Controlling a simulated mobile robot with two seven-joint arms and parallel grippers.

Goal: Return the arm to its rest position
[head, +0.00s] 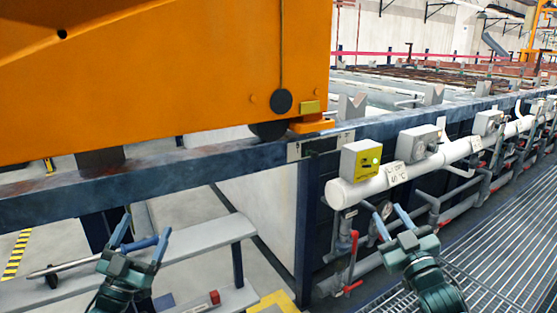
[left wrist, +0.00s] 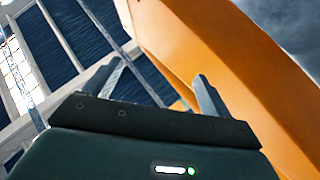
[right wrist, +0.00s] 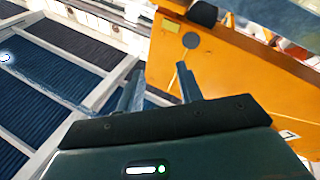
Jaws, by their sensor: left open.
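My left gripper (head: 142,240) is at the lower left of the head view, pointing up, with its fingers apart. The left wrist view shows its two fingers (left wrist: 158,82) spread with nothing between them. My right gripper (head: 393,222) is at the lower right of the head view, in front of the white pipe, also with fingers apart. The right wrist view shows its fingers (right wrist: 160,88) spread and empty. A rod-like tool (head: 85,263) with a blue handle lies on a grey shelf, passing behind the left gripper in the head view.
A large orange machine body (head: 160,70) fills the upper left, above a dark blue rail (head: 180,178). A white pipe (head: 375,184) with grey boxes runs along the tank side. The grey shelf (head: 200,243) is at lower left. Grated walkway (head: 500,250) at lower right is clear.

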